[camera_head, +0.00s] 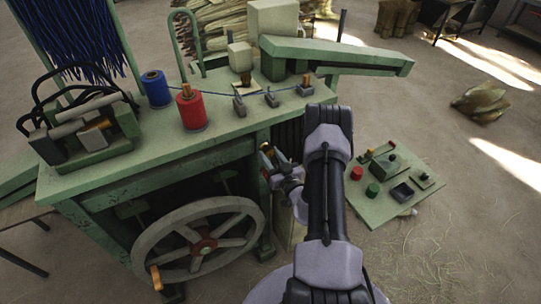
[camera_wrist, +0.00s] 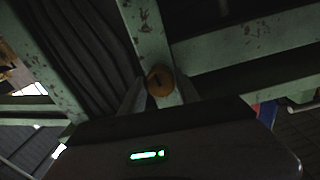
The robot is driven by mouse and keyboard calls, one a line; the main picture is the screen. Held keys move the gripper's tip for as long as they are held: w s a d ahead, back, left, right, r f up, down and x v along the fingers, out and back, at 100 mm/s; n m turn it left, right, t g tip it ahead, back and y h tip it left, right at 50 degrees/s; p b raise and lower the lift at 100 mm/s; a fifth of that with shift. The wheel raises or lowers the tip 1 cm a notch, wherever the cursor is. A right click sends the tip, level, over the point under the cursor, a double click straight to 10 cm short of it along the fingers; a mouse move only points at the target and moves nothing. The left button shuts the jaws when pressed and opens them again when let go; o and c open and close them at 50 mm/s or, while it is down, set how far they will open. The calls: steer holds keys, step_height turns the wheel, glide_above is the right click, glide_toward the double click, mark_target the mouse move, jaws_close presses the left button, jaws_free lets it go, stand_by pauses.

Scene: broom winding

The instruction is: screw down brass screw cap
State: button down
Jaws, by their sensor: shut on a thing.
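The brass screw cap (camera_wrist: 160,80) is a round, brass-coloured piece with a dark slot in its face. In the wrist view it sits against a chipped green upright of the machine frame. My gripper (camera_wrist: 159,94) has one finger on each side of the cap and is shut on it. In the head view my gripper (camera_head: 274,168) is at the right end of the green bench, below its top, beside small brass-coloured parts (camera_head: 267,150). My wrist partly hides this spot, and I cannot tell how far down the cap sits.
A spoked handwheel (camera_head: 203,246) stands left of my arm. The green bench top (camera_head: 140,160) carries a red spool (camera_head: 191,110) and a blue spool (camera_head: 156,89). The floor at far right is mostly open.

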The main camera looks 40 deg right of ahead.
steer(key=c, duration=0.9)
jaws_free()
steer(key=shift+s, duration=0.1)
steer(key=b+v, duration=0.1)
steer(key=v, duration=1.6)
steer(key=shift+s, duration=0.15)
